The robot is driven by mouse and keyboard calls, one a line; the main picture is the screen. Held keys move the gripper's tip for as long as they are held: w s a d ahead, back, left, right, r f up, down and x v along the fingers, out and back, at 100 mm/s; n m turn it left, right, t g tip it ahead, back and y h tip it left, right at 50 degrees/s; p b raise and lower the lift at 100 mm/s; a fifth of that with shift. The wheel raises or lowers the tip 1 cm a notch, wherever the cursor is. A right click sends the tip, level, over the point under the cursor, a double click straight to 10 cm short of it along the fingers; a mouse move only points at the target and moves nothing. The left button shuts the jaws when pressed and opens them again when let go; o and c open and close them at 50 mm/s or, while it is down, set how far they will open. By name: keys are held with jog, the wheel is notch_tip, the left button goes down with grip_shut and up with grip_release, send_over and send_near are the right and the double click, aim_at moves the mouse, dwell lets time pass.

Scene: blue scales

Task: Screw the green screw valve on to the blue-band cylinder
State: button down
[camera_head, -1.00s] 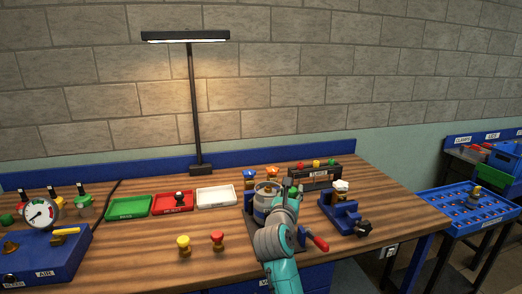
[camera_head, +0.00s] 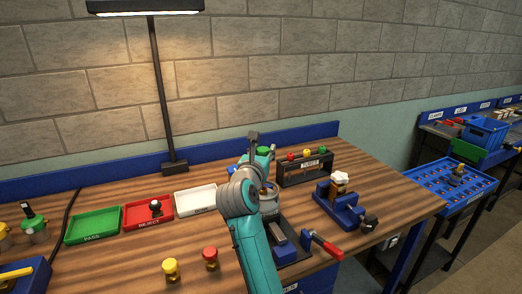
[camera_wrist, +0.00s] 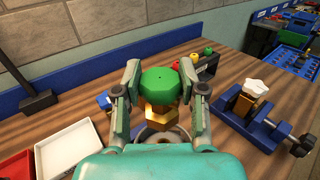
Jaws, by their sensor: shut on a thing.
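The green screw valve (camera_wrist: 160,82), a round green knob on a brass body (camera_wrist: 160,116), is between the fingers of my gripper (camera_wrist: 160,100) in the wrist view. The fingers are shut on it and it looks about upright. The knob also shows in the head view (camera_head: 264,150), beside my gripper. The cylinder (camera_head: 270,200) stands in its holder, largely hidden by my arm; its blue band is not clear now. In the wrist view, a grey ring-like top (camera_wrist: 150,134) shows just below the valve. I cannot tell whether the brass touches it.
A red-handled clamp (camera_head: 326,243) is at the holder's right. A blue vise (camera_head: 340,203) with a white-knobbed valve is farther right. A black rack (camera_head: 305,167) stands behind. Green, red and white (camera_head: 195,200) trays lie left; yellow and red valves (camera_head: 210,258) stand in front.

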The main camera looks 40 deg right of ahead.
jog(key=shift+s, duration=0.1)
jog(key=shift+f, duration=2.9)
jog(key=shift+f, duration=1.4)
jog(key=c, duration=0.6)
grip_release()
jog(key=v, duration=1.2)
